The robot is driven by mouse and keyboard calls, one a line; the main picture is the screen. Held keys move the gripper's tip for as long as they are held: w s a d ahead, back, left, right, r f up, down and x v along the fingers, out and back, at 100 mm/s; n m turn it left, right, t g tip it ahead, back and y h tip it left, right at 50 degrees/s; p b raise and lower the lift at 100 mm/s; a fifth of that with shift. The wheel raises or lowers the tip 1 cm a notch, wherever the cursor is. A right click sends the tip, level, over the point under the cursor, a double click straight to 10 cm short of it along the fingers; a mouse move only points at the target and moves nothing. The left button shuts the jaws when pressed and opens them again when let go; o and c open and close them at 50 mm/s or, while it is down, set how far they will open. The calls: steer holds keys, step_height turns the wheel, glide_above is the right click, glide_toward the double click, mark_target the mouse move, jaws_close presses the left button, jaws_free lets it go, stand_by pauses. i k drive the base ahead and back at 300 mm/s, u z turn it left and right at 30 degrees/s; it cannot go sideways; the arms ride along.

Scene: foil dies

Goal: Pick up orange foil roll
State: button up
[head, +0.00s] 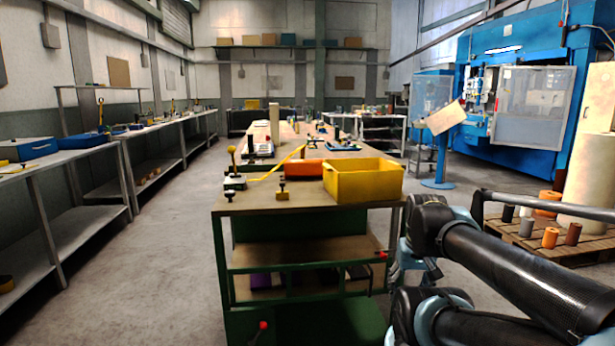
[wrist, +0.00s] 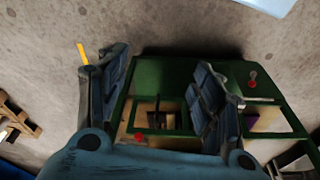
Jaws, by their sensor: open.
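A small orange roll (head: 549,238) stands upright on a wooden pallet (head: 525,243) at the right in the head view. A second orange roll (head: 548,204) stands further back on the pallet, partly hidden. My gripper (wrist: 160,95) shows in the wrist view with its two fingers wide apart and nothing between them. Behind the fingers is the green frame of the workbench (wrist: 175,75). No orange roll can be made out in the wrist view. In the head view my arm is at the lower right, left of the pallet.
Grey and brown rolls (head: 527,228) stand close to the front orange roll. A large pale roll (head: 590,185) stands behind. Bare floor lies left of the bench.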

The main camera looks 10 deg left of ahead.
mark_target(310, 167)
steer(key=k, duration=1.15)
steer(key=u, duration=0.5)
steer(key=i, duration=1)
steer(key=z, duration=0.05)
